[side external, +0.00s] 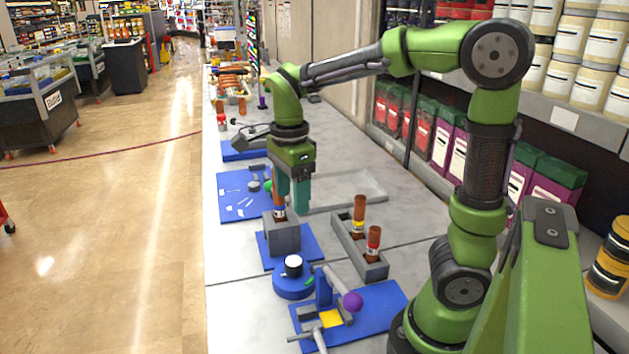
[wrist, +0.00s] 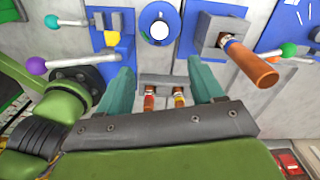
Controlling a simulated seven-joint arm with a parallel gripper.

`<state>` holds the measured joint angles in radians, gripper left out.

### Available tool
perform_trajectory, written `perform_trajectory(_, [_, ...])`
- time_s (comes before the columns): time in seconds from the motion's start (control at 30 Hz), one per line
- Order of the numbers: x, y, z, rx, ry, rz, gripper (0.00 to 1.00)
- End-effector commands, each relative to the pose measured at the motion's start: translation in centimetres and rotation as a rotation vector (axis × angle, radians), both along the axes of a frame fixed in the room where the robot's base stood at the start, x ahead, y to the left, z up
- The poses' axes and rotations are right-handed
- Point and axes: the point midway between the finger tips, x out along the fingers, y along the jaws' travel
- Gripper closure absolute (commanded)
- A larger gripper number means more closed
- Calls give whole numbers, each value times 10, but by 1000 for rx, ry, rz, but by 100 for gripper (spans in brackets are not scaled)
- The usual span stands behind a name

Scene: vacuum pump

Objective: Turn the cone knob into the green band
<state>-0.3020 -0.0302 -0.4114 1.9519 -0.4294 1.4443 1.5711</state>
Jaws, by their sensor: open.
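The knob (side external: 293,264) is black with a white top and stands on a round blue base. A small green mark (side external: 310,282) shows at the right edge of that base. My gripper (side external: 292,208) is open, fingers down, beyond the knob and above the grey block area. In the wrist view my gripper (wrist: 163,88) has its teal fingers wide apart with nothing held; the knob is outside them.
A brown cylinder (wrist: 250,62) stands in a grey block (side external: 281,238) close to my fingers. A grey rack (side external: 347,238) with two brown cylinders is to the right. A lever with a purple ball (side external: 352,301) stands near the knob. An empty grey tray (side external: 345,185) lies behind.

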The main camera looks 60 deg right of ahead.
Motion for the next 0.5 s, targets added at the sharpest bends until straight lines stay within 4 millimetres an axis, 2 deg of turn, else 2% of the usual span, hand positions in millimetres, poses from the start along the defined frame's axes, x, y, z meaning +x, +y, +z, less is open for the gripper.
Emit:
perform_trajectory(0.17, [-1,0,-20,0,4,-7,33])
perform_trajectory(0.5, [-2,0,-93,0,7,-6,33])
